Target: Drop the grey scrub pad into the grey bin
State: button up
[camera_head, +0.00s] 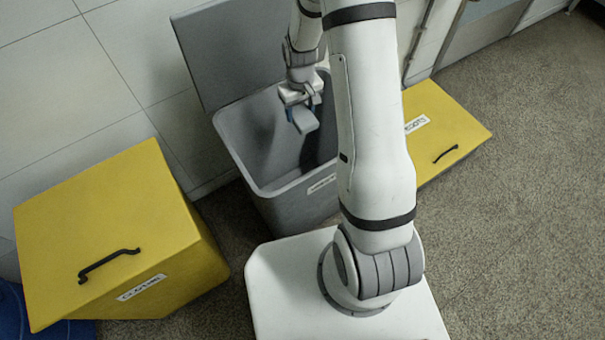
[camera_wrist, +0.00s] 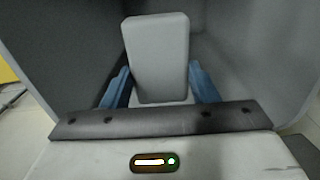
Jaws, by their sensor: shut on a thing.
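The grey scrub pad (camera_wrist: 158,58) is a pale grey block with rounded corners, held between the two blue fingers of my gripper (camera_wrist: 160,90) in the wrist view. In the head view my gripper (camera_head: 303,112) points down over the open mouth of the grey bin, with the pad (camera_head: 305,121) at its tips. The grey bin (camera_head: 240,150) stands against the wall with its lid (camera_head: 225,50) raised behind it. Its grey inner walls surround the pad in the wrist view. My arm hides the right part of the bin.
A yellow lidded box (camera_head: 110,220) with a black handle stands to the left of the bin. Another yellow box (camera_head: 455,130) stands to the right. A blue object (camera_head: 15,310) shows at the lower left corner. The floor on the right is clear.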

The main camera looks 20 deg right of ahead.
jog(key=o, duration=1)
jog(key=shift+o, duration=0.2)
jog(key=shift+r+p, duration=0.75)
jog(key=shift+r, duration=3.2)
